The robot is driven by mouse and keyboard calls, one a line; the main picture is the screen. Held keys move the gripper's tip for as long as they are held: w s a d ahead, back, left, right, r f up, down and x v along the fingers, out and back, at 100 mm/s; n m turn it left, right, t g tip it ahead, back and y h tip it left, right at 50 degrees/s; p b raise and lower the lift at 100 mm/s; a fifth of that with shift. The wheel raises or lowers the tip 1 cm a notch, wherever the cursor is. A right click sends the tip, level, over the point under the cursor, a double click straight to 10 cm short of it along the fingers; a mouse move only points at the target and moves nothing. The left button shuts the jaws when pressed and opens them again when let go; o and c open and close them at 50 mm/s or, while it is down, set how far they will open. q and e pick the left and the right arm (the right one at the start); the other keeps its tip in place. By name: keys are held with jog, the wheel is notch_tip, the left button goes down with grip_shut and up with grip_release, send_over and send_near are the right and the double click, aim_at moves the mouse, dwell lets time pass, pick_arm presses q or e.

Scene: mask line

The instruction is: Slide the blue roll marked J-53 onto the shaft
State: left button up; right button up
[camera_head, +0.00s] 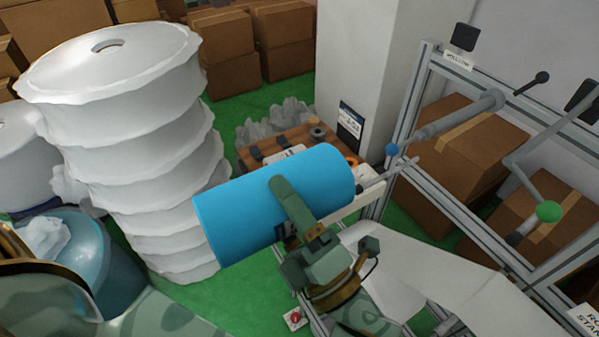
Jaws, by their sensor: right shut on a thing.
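The blue roll (243,205) lies tilted across the middle of the view, its right end higher than its left. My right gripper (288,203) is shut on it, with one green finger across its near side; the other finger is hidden. The roll's marking is not visible. A grey shaft (460,115) with a blue ball tip is mounted on the metal frame, up and right of the roll. My left gripper is not in view.
A tall stack of white rolls (115,90) stands at left. The metal frame (408,100) carries a green-tipped crank (548,211). A brown tray (295,140) with small parts lies behind the blue roll. Boxes (235,45) fill the back. White sheet material (440,265) spreads below the frame.

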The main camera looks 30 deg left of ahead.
aim_at(314, 196)
jog(key=shift+s+r, duration=0.1)
jog(key=shift+s, duration=0.1)
jog(key=shift+s+d, duration=0.15)
jog(key=shift+d, duration=0.1)
jog(key=shift+w+d, duration=0.2)
jog(key=shift+w, duration=0.1)
jog(key=shift+w+d, duration=0.25)
jog(key=shift+w, duration=0.35)
jog(key=shift+w+d, duration=0.25)
jog(key=shift+w, duration=0.3)
jog(key=shift+w+d, duration=0.55)
jog(key=shift+w, duration=0.15)
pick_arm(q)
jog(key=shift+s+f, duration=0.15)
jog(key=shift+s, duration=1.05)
pick_arm(e)
jog(key=shift+s, duration=0.1)
jog(key=shift+d, duration=0.1)
